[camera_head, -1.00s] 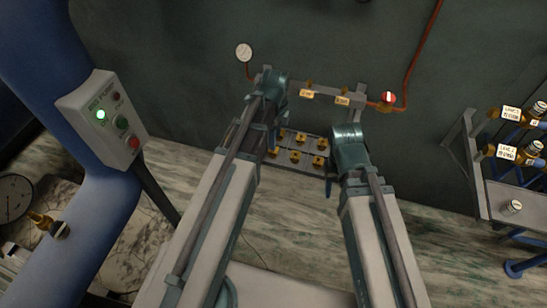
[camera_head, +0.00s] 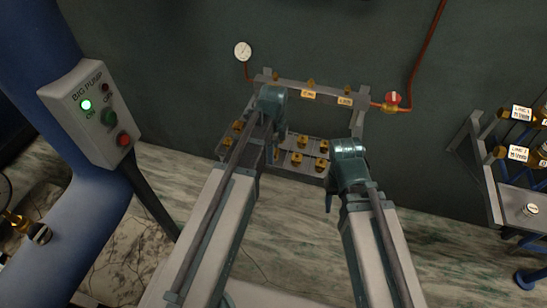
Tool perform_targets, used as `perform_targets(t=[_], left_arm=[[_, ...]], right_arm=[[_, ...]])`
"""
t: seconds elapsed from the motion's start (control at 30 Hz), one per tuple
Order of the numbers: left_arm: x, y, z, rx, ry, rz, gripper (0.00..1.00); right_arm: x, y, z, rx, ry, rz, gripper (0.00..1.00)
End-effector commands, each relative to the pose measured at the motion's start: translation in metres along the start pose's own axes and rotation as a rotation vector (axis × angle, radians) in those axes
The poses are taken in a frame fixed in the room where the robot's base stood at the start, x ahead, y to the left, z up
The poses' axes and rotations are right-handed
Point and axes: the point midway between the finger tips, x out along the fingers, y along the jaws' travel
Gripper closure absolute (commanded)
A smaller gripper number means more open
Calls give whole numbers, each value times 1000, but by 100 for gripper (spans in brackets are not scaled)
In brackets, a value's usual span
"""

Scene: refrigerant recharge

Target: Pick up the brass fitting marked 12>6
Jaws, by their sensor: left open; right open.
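Several small brass fittings stand on a grey tray (camera_head: 257,161) below a wall rack; one brass fitting (camera_head: 296,159) shows between my arms, another brass fitting (camera_head: 320,165) lies to its right. Other fittings show left of my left arm. Their markings are too small to read, so I cannot tell which is 12>6. My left gripper (camera_head: 277,150) is over the middle of the tray, partly hidden by its own wrist, and is open with nothing seen in it. My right gripper (camera_head: 329,200) is at the tray's right front, open and apart from the fittings.
The wall rack (camera_head: 290,88) carries brass stubs and two labels. A pipe with a red-handled valve (camera_head: 392,99) runs up at its right. A gauge (camera_head: 243,51) is above. A pump control box (camera_head: 94,114) stands left; a shelf with labelled brass parts (camera_head: 483,170) stands right.

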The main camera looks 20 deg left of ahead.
Motion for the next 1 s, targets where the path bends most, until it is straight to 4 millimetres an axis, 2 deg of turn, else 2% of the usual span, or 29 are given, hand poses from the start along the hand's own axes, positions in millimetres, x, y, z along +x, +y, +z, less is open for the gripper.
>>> perform_targets(t=[0.13,0.4,0.47,0.83,1.0], left_arm=[[-1,0,0,0,0,0,43],[-1,0,0,0,0,0,91],[-1,0,0,0,0,0,100],[-3,0,-1,0,0,0,100],[-18,0,-8,-3,0,0,100]], right_arm=[[-1,0,0,0,0,0,50],[-1,0,0,0,0,0,50],[-1,0,0,0,0,0,50],[-3,0,0,0,0,0,50],[-18,2,1,0,0,0,50]])
